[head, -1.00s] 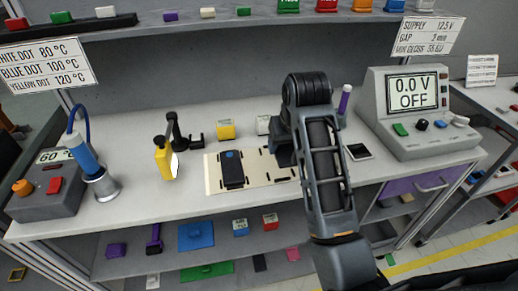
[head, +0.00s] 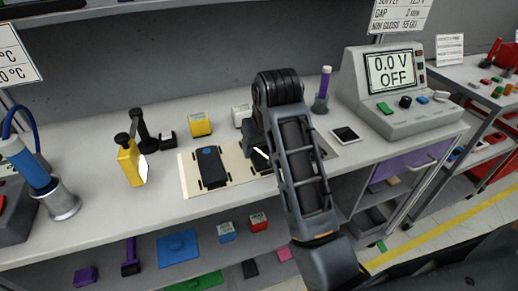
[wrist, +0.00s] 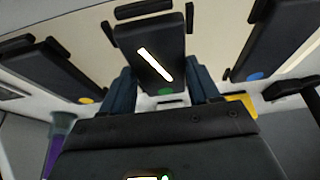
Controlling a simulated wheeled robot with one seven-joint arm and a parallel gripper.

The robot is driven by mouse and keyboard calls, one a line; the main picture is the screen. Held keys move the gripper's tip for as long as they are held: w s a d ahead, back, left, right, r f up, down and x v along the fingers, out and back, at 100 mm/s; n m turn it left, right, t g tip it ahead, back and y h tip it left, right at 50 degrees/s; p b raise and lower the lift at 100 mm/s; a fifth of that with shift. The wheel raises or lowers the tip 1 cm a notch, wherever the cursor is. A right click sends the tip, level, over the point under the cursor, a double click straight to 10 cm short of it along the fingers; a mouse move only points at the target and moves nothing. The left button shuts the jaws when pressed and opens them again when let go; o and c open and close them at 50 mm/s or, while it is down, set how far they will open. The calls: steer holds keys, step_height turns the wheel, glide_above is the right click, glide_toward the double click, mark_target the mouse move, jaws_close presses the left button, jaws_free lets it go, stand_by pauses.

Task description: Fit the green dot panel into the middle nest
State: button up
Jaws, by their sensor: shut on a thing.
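The green dot panel (wrist: 152,50) is a dark slab with a white slanted stripe and a green dot at its near end. My gripper (wrist: 163,76) is shut on it, one blue-grey finger at each side. In the wrist view the panel lies among the dark bars of the middle nest (wrist: 143,9); whether it is fully seated I cannot tell. In the head view my arm and gripper (head: 257,143) hide most of it. The pale board (head: 190,187) holds the nests. The blue dot panel (head: 209,168) sits in the left nest, also seen in the wrist view (wrist: 278,42).
A yellow dot panel (wrist: 45,70) lies on the other side in the wrist view. A yellow bottle (head: 129,163) and black stand (head: 143,135) are left of the board. Yellow (head: 200,124) and white blocks stand behind it. The meter (head: 405,90) is at right.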

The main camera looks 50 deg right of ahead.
steer(key=o, duration=1.1)
steer(key=shift+f, duration=0.1)
steer(key=shift+s+r, duration=0.1)
steer(key=shift+r, duration=0.5)
steer(key=shift+p+v, duration=4.15)
steer(key=shift+v, duration=1.4)
